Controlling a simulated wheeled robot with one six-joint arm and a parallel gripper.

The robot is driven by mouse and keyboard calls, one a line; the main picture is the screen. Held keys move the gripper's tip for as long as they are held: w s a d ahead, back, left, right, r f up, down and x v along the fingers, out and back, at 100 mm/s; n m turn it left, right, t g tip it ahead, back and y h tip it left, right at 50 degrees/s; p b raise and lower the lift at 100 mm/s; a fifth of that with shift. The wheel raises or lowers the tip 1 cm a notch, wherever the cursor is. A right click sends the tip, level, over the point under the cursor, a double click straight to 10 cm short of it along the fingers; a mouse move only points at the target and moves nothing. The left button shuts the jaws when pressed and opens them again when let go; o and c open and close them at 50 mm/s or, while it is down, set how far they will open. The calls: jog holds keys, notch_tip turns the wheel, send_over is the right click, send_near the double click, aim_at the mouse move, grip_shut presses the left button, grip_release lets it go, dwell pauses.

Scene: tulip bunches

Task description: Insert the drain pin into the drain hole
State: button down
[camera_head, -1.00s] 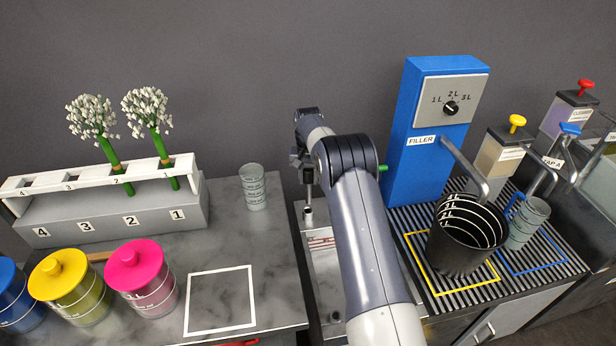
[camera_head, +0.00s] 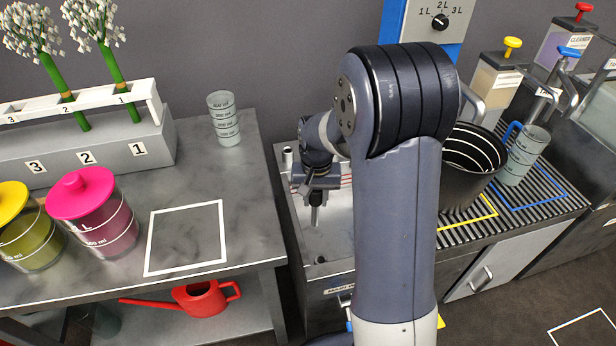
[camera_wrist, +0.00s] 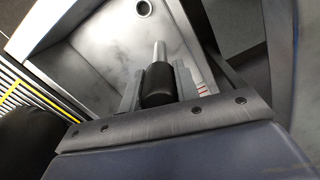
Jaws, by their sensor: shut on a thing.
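The drain pin (camera_wrist: 157,86) has a black grip and a thin silver shaft. In the wrist view my gripper (camera_wrist: 158,78) is shut on the black grip, with the shaft pointing away. In the head view my gripper (camera_head: 317,188) hangs over the basin, and the pin's lower end (camera_head: 315,216) points down. The drain hole (camera_wrist: 143,8) is a dark round opening with a pale rim at the top of the wrist view. It also shows near the front of the basin in the head view (camera_head: 320,260). The pin is apart from the hole.
The steel basin (camera_head: 328,237) has a short upright tube (camera_head: 288,153) at its back left. A black bucket (camera_head: 464,185) stands on the grating to the right. My arm hides part of the basin.

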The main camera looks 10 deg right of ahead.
jog(key=s+f+b, duration=0.1)
jog(key=s+f, duration=0.1)
jog(key=s, duration=0.4)
jog(key=shift+s+d+f+b, duration=0.15)
jog(key=shift+d+f+b, duration=0.05)
jog(key=shift+f+b, duration=0.2)
jog(key=shift+r, duration=0.1)
jog(key=shift+f+b, duration=1.75)
jog(key=shift+f, duration=0.85)
jog(key=shift+f+b, duration=1.2)
jog(key=shift+f, duration=0.6)
jog(key=c, duration=1)
grip_release()
jog(key=shift+r, duration=0.15)
jog(key=shift+r+p, duration=2.15)
jog(key=shift+r, duration=0.25)
